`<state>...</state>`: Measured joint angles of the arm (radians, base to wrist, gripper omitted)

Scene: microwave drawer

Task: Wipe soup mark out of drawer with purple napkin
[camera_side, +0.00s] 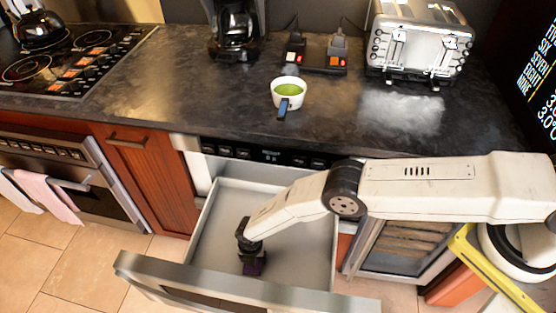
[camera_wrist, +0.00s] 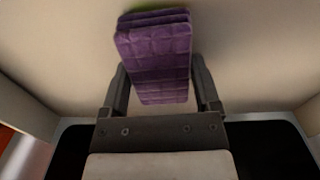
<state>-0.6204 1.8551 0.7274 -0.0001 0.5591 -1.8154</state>
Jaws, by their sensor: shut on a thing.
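My gripper (camera_side: 250,246) reaches down into the open drawer (camera_side: 312,232) and is shut on the folded purple napkin (camera_side: 254,268). In the wrist view the quilted napkin (camera_wrist: 155,60) sits between the two fingers of my gripper (camera_wrist: 160,82), with its far end over the pale drawer floor (camera_wrist: 255,50). A thin sliver of green, likely the soup mark (camera_wrist: 148,4), shows at the top edge just beyond the napkin. The rest of it is hidden. In the side view I cannot make out the mark.
The drawer's front panel (camera_side: 215,287) and side walls stand close around my gripper. On the dark counter (camera_side: 170,100) are a white cup of green soup (camera_side: 288,88), a toaster (camera_side: 418,45) and a coffee maker (camera_side: 235,30). A yellow frame (camera_side: 490,275) stands at the right.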

